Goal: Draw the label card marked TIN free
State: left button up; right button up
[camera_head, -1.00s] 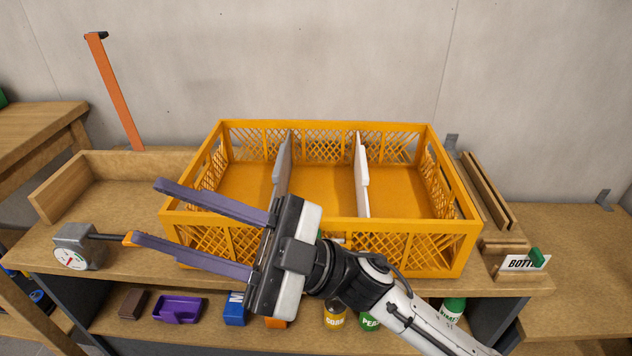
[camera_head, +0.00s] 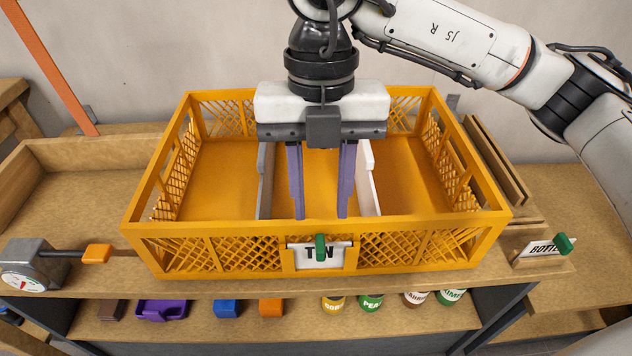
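The white label card marked TIN (camera_head: 336,259) sits in a holder on the middle of the orange crate's front wall (camera_head: 210,243). A green tab (camera_head: 320,246) stands on the card and covers part of its lettering. My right gripper (camera_head: 320,216) comes down from above over the crate's middle compartment. Its two purple fingers are open, pointing down, with nothing visible between them. The fingertips appear just above and behind the card, near the front rim. They look apart from the card and tab. My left gripper is not in view.
Two dividers, grey (camera_head: 265,185) and white (camera_head: 368,185), split the crate. A dial gauge (camera_head: 28,262) with an orange-tipped rod stands left. A BOTTLE card (camera_head: 545,249) with a green tab is at right. Tins and blocks sit on the lower shelf.

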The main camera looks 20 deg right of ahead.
aim_at(320, 242)
jog(key=f, duration=0.6)
jog(key=s+f, duration=0.1)
jog(key=f, duration=0.1)
jog(key=shift+a+f, duration=0.2)
jog(key=shift+f, duration=0.2)
grip_shut()
